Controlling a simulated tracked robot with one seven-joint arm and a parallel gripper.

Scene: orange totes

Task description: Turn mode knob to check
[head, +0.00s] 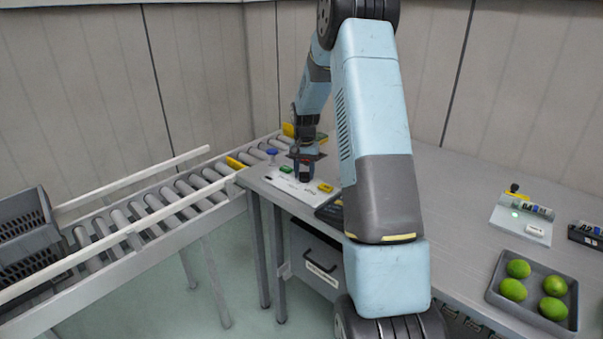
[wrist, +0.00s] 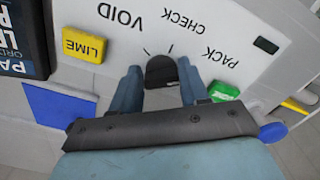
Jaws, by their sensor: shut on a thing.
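The black mode knob (wrist: 162,72) sits on a white panel (wrist: 215,30) between my two fingers in the wrist view. My gripper (wrist: 160,85) is shut on the knob, one finger on each side. The labels VOID, CHECK and PACK are printed around the knob, with short tick marks beside it. I cannot tell clearly which label the knob points to. In the head view my gripper (head: 304,172) reaches down to the panel (head: 288,187) at the table's left end, and the knob is hidden there.
In the head view, a roller conveyor (head: 150,205) runs along the left with a grey crate (head: 25,235). A grey tray (head: 491,292) of limes is at right. The table's middle right is clear.

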